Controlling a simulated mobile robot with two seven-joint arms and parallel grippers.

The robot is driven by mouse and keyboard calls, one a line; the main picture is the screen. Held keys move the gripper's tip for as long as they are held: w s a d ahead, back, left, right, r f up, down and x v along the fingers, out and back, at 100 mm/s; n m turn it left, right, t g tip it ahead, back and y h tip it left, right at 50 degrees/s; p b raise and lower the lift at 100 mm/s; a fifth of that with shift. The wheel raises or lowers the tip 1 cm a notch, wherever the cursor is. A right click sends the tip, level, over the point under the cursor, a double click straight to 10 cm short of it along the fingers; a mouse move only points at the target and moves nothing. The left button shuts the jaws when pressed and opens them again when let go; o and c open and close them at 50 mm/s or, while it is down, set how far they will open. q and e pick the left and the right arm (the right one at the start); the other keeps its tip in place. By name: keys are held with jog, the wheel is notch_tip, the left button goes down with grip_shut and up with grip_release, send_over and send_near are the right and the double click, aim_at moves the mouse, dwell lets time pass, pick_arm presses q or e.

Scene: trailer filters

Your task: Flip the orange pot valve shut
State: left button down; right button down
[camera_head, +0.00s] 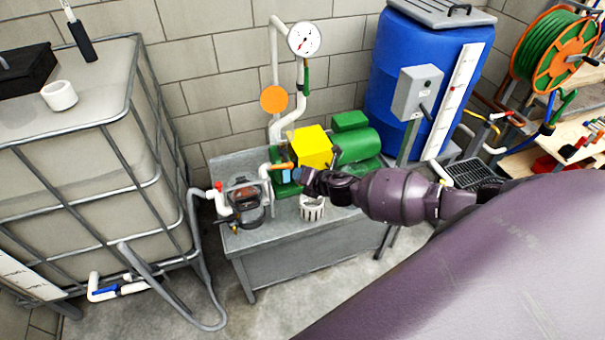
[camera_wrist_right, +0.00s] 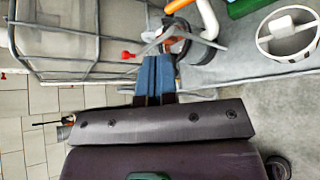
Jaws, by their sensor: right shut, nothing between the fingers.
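The orange valve handle (camera_head: 280,166) sits on a white pipe (camera_head: 264,173) between the strainer pot (camera_head: 243,196) and the pump, pointing roughly sideways. An orange part (camera_wrist_right: 207,18) also shows near the top of the right wrist view. My right gripper (camera_head: 286,175) is just in front of the handle in the head view; I cannot tell whether they touch. Its blue fingers (camera_wrist_right: 154,76) are together and hold nothing. My left gripper is not in view.
A white basket (camera_head: 312,208) stands on the grey bench (camera_head: 325,238) beside my gripper. A red-handled valve (camera_head: 216,188) is left of the pot. A yellow block (camera_head: 310,146) and green pump motor (camera_head: 355,146) are behind. A caged tank (camera_head: 80,160) stands left, a blue barrel (camera_head: 408,65) behind right.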

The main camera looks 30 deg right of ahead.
jog(key=shift+s+a+r, duration=0.1)
jog(key=shift+s+r, duration=0.35)
jog(key=shift+s, duration=0.25)
